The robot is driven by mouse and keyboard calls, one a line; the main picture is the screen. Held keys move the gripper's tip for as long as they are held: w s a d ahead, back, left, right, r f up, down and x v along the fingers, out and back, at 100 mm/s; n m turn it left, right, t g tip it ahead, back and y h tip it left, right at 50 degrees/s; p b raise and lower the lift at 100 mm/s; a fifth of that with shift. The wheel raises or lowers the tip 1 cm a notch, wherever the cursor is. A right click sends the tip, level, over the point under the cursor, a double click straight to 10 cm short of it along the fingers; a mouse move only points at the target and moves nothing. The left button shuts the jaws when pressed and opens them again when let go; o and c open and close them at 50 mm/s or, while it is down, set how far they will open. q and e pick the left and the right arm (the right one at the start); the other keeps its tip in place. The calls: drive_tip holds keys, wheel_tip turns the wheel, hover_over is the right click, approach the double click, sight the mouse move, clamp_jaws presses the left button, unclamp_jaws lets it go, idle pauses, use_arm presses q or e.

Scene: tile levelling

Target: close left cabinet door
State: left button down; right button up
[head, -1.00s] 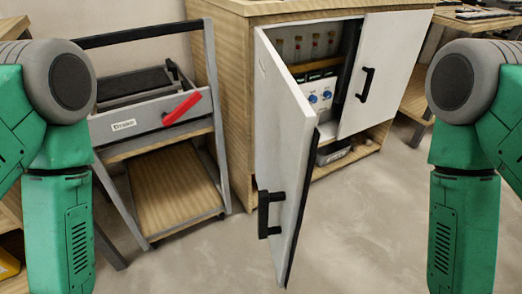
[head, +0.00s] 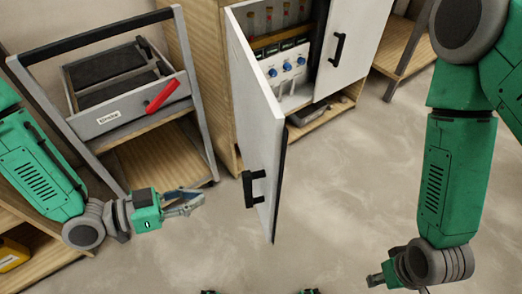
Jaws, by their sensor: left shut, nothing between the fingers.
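The left cabinet door (head: 257,125) is a white panel standing open, swung out from the wooden cabinet (head: 200,60). Its black handle (head: 253,188) is on the door's outer face near the free edge. My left gripper (head: 190,202) is to the left of the handle, apart from it, pointing right, with its fingers shut and empty. My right gripper (head: 372,280) is at the lower right edge, far from the door; only part of it shows and its fingers are not clear.
The right cabinet door (head: 350,45) has a black handle (head: 338,48) and looks shut. Inside the cabinet is a panel with blue knobs (head: 287,68). A grey cart (head: 110,120) with a red-handled brake lever (head: 163,96) stands at left. The floor (head: 340,190) right of the door is clear.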

use_arm(q)
wheel_tip(320, 180, up, 5)
drive_tip(key=m+g+h, duration=0.1)
drive_tip(key=m+h, duration=0.2)
drive_tip(key=b, duration=0.2)
approach(269, 168)
drive_tip(key=x, duration=0.7)
drive_tip(key=shift+w+a+f, duration=0.1)
drive_tip(key=shift+w+f, duration=0.05)
drive_tip(key=shift+f, duration=0.15)
drive_tip(key=shift+w+d+b, duration=0.15)
drive_tip(key=shift+d+b, duration=0.15)
drive_tip(key=shift+d, duration=0.15)
drive_tip(key=shift+r, duration=0.1)
